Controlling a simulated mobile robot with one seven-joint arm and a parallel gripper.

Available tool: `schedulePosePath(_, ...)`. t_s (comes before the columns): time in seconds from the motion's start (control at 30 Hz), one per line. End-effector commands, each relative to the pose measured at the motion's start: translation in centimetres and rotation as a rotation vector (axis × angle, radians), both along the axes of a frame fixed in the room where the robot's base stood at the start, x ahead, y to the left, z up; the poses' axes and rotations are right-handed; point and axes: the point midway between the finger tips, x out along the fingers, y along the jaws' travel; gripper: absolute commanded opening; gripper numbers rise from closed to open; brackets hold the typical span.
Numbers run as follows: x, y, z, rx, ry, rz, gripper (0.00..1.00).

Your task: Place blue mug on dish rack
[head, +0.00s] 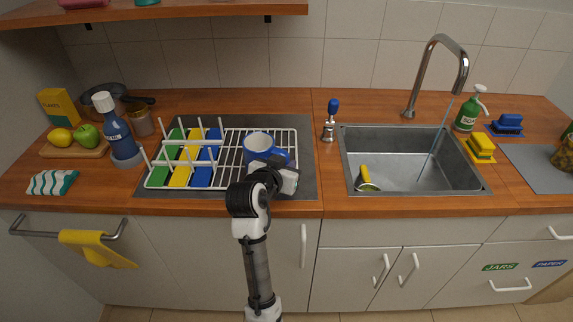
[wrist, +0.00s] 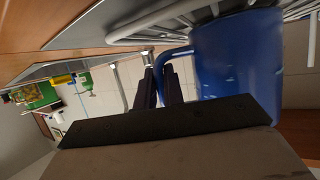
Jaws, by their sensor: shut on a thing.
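The blue mug (head: 280,157), with a pale inside, is upright over the right part of the white wire dish rack (head: 228,148). My gripper (head: 273,172) is at the mug's near side, partly covering it in the head view. In the wrist view the mug (wrist: 238,65) is large at the right, and my gripper (wrist: 160,90) is shut on its handle (wrist: 172,55). The rack's wires (wrist: 175,22) show close by the mug's base. I cannot tell for sure whether the base touches them.
Green, yellow and blue boards (head: 181,174) fill the rack's left part. A blue bottle (head: 113,130) stands left of the rack. A wooden shelf (head: 150,12) hangs above.

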Motion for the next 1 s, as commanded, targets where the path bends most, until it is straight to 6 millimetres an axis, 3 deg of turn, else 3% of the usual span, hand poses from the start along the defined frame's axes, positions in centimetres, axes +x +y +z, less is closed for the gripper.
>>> schedulePosePath(0.03,0.0,0.0,-0.3,0.000,-0.001,0.000,0.00)
schedulePosePath(0.07,0.0,0.0,-0.2,0.000,0.001,0.000,0.14)
schedulePosePath(0.2,0.0,0.0,-0.2,0.000,0.001,0.000,0.32)
schedulePosePath(0.57,-0.1,0.1,0.4,0.000,0.000,0.001,0.32)
schedulePosePath(1.0,-7.3,3.1,3.5,0.002,-0.003,0.003,0.32)
